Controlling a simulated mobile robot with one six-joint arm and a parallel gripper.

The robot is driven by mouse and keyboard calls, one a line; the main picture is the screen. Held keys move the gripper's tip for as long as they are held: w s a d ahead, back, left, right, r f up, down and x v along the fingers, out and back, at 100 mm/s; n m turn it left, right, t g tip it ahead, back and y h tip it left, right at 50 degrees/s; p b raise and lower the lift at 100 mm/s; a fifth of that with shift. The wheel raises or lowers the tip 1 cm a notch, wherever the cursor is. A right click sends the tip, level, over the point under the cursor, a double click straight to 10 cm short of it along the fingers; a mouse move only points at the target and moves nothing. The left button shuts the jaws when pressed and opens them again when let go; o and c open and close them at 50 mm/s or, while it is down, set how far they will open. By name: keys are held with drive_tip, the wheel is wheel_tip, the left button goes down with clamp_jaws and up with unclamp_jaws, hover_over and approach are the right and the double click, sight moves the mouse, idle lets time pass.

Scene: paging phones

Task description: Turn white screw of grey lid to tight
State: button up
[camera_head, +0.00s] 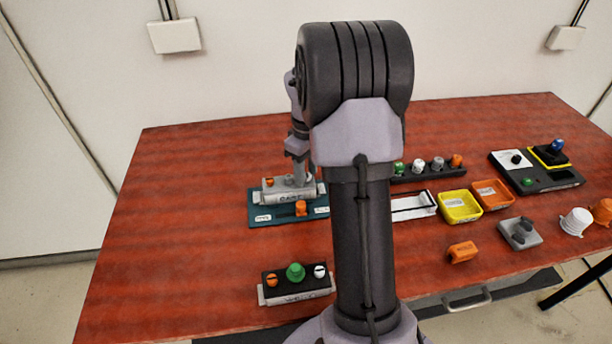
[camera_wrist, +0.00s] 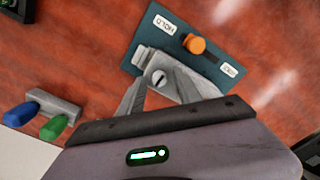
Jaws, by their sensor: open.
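The grey lid (camera_head: 283,197) sits on a teal base (camera_head: 262,220) at the left middle of the table in the head view. An orange screw (camera_head: 269,182) shows at its left end, and an orange knob (camera_head: 300,208) stands on the base in front. In the wrist view the grey lid (camera_wrist: 190,82) bears a slotted white screw (camera_wrist: 158,77). My gripper (camera_head: 298,180) is open and points down over the lid. In the wrist view its fingers (camera_wrist: 165,90) lie around the white screw; I cannot tell whether they touch it. In the head view my gripper hides that screw.
Yellow (camera_head: 459,207) and orange (camera_head: 491,195) trays stand to the right. A grey block (camera_wrist: 48,108) with blue and green knobs shows in the wrist view. The table's left side is clear.

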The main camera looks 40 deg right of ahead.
drive_tip(key=shift+c, duration=0.2)
clamp_jaws()
drive_tip(key=shift+m+p, duration=0.3)
drive_tip(key=shift+m, duration=0.1)
drive_tip(key=m+p, duration=0.1)
drive_tip(key=m, duration=0.2)
drive_tip(key=shift+r, duration=0.1)
drive_tip(key=m+p, duration=0.1)
drive_tip(key=m, duration=0.4)
drive_tip(key=shift+d+m+p, duration=0.1)
drive_tip(key=shift+m+p, duration=0.2)
drive_tip(key=shift+p, duration=0.05)
drive_tip(key=m, duration=0.4)
drive_tip(key=shift+m, duration=2.2)
